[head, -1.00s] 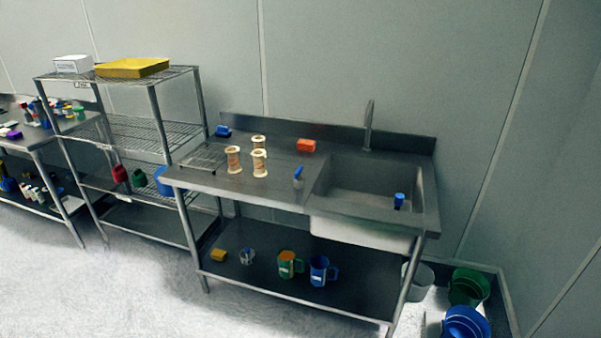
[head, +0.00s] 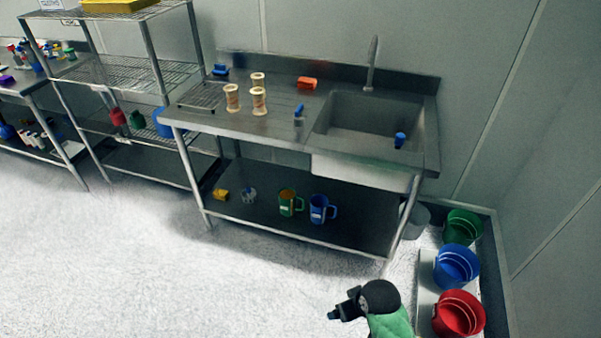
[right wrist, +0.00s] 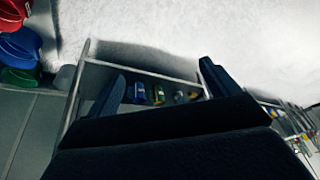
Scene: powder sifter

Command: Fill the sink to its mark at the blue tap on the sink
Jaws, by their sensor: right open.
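The steel sink (head: 345,103) is set in the right part of a steel bench. A tall grey curved spout (head: 372,62) rises behind it. A small blue piece (head: 399,140) shows at the basin's right side; I cannot tell whether it is the tap handle. No water or fill mark can be made out in the basin. My right gripper (head: 336,314) is in front of the bench, low in the head view, apart from the sink. In the right wrist view its fingers (right wrist: 162,80) are spread with nothing between them. My left gripper is not in view.
Beige spools (head: 259,101), an orange block (head: 307,83) and a blue-topped bottle (head: 299,122) stand on the bench. Green (head: 290,203) and blue (head: 320,209) mugs sit on the lower shelf. Green, blue (head: 457,267) and red (head: 458,313) buckets stand at right. The floor in front is clear.

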